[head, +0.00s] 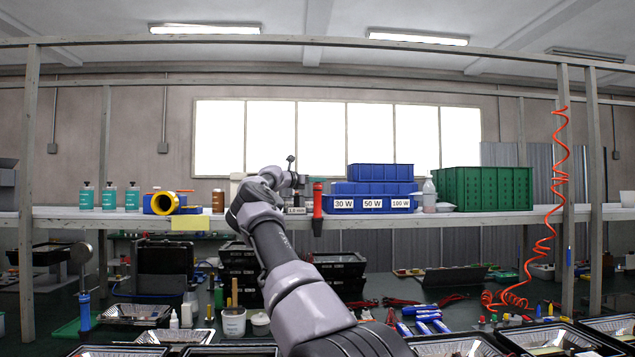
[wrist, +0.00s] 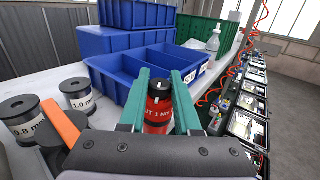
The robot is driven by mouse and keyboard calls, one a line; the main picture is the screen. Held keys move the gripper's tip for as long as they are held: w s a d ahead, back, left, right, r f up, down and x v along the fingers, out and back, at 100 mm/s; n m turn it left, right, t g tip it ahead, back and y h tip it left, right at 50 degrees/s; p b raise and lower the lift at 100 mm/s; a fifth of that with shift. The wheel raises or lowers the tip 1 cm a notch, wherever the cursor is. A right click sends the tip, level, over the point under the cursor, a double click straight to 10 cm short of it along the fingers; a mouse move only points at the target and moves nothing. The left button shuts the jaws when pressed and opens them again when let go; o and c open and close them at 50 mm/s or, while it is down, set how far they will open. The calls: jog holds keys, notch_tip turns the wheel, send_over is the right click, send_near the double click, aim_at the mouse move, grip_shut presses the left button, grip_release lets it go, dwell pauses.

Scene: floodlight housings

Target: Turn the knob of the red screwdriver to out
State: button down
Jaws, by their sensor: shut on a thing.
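The red screwdriver (head: 317,208) hangs upright at the front edge of the shelf in the head view, just right of a 1.0 mm label. In the wrist view, my gripper (wrist: 159,92) has its two green fingers on either side of the top of the red screwdriver (wrist: 158,113). They are shut on it around its dark knob (wrist: 159,85). Part of a printed marking, "UT 1 Nm", shows on the red body below the knob. The knob's setting cannot be read clearly. The screwdriver's lower end is hidden in the wrist view.
Blue bins (head: 357,204) labelled 30 W, 50 W and 100 W stand right of the screwdriver, close to my fingers. Black spools (wrist: 76,94) stand left in the wrist view. A green crate (head: 482,188) and a white bottle (head: 429,191) stand farther right on the shelf.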

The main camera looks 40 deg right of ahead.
jog(key=shift+f, duration=0.1)
dwell(0.3)
jog(key=c, duration=0.6)
grip_release()
jog(key=shift+d, duration=0.1)
jog(key=s+a, duration=0.1)
jog(key=a, duration=0.9)
jog(key=shift+a, duration=0.4)
